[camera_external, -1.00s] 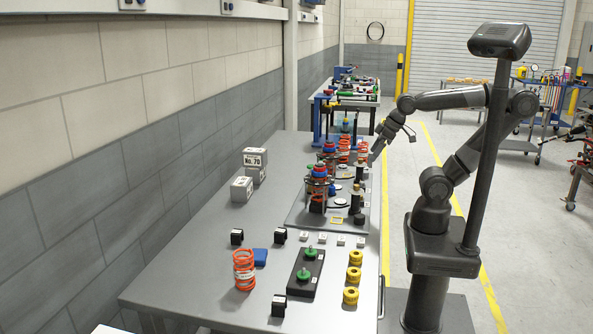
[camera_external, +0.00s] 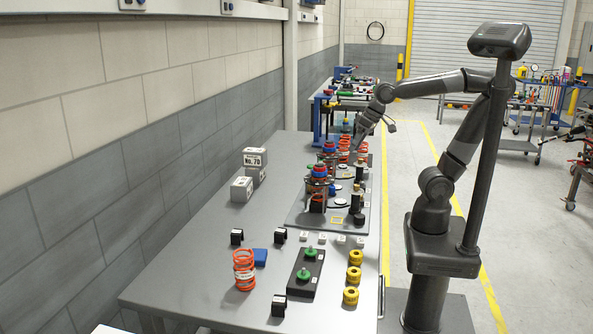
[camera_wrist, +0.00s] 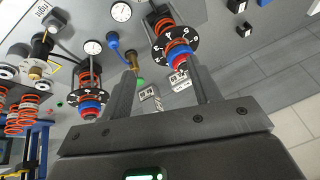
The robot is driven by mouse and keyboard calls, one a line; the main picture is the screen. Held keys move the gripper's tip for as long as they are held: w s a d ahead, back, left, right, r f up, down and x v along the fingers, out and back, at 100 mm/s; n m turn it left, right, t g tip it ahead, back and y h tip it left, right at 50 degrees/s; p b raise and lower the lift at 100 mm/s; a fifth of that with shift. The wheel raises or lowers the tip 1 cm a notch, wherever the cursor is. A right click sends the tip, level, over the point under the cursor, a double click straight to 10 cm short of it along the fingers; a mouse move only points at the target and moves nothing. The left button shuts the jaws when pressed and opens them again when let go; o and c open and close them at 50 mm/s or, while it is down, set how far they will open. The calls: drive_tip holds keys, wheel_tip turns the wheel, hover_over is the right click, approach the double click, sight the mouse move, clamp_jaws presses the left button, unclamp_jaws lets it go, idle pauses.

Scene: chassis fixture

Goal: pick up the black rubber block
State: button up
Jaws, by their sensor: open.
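Small black blocks with pale faces stand on the grey table: one (camera_external: 237,237) left of the blue block, one (camera_external: 280,235) right of it, and one (camera_external: 279,307) near the front edge. Which one is the rubber block I cannot tell. My gripper (camera_external: 357,149) is above the far part of the fixture plate, well beyond these blocks. In the wrist view my gripper (camera_wrist: 162,72) has its fingers apart with nothing held between them.
The fixture plate (camera_external: 300,215) carries upright spring stacks (camera_external: 318,185) below and near my gripper. An orange spring (camera_external: 244,270), blue block (camera_external: 260,257), green-knobbed black plate (camera_external: 318,262) and yellow rings (camera_external: 354,275) stand nearer. Grey blocks (camera_external: 242,189) are at left. The table's left front is clear.

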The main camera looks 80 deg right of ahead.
drive_tip(key=w+a+r+m+g+y, duration=0.15)
drive_tip(key=w+a+m, duration=0.25)
drive_tip(key=w+a, duration=0.65)
drive_tip(key=m+g+y, duration=0.2)
drive_tip(key=m+g, duration=0.2)
drive_tip(key=m, duration=0.6)
hover_over(279, 299)
drive_tip(key=d, duration=0.4)
wheel_tip(279, 299, down, 16)
drive_tip(key=x, duration=1)
drive_tip(key=shift+w+f, duration=0.15)
drive_tip(key=shift+f, duration=0.1)
drive_tip(key=shift+c, duration=0.5)
drive_tip(key=c, duration=1)
drive_tip(key=shift+o, duration=0.2)
drive_tip(key=shift+r, duration=0.15)
